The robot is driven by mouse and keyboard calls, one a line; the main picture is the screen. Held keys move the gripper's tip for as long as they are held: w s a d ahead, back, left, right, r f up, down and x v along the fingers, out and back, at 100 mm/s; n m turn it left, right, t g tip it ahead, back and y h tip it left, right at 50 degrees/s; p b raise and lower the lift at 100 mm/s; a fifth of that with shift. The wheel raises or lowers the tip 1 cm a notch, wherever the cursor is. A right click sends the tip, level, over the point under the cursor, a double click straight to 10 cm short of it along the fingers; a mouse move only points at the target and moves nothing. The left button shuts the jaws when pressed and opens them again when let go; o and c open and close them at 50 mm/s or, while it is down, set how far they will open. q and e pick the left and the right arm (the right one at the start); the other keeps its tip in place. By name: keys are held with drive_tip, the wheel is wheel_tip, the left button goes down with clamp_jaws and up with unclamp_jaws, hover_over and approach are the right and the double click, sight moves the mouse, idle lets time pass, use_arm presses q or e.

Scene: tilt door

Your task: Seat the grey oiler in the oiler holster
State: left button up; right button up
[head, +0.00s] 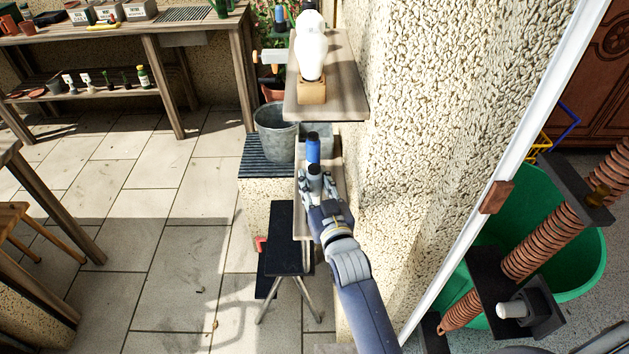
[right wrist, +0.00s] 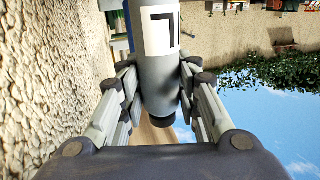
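The grey oiler (head: 315,170) has a dark top and stands between the fingers of my right gripper (head: 314,184), over a narrow wooden shelf by the rough wall. In the right wrist view, the grey oiler (right wrist: 158,75) is a grey cylinder with a white label and a dark mark. The fingers of the right gripper (right wrist: 157,75) press on both its sides. A blue bottle (head: 313,149) with a dark cap stands just behind it. I cannot make out the oiler holster. My left gripper is not in view.
An upper shelf (head: 347,103) with a white object on a wooden block juts out above and beyond the gripper. A metal bucket (head: 276,130) stands on a dark slatted top left of the shelf. A black stool (head: 287,240) is below. The rough wall (head: 430,110) is close on the right.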

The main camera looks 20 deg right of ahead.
drive_tip(key=o, duration=0.4)
drive_tip(key=shift+r, duration=0.1)
drive_tip(key=shift+c, duration=0.2)
drive_tip(key=s, duration=0.7)
drive_tip(key=shift+s, duration=0.3)
drive_tip(key=shift+a, duration=0.15)
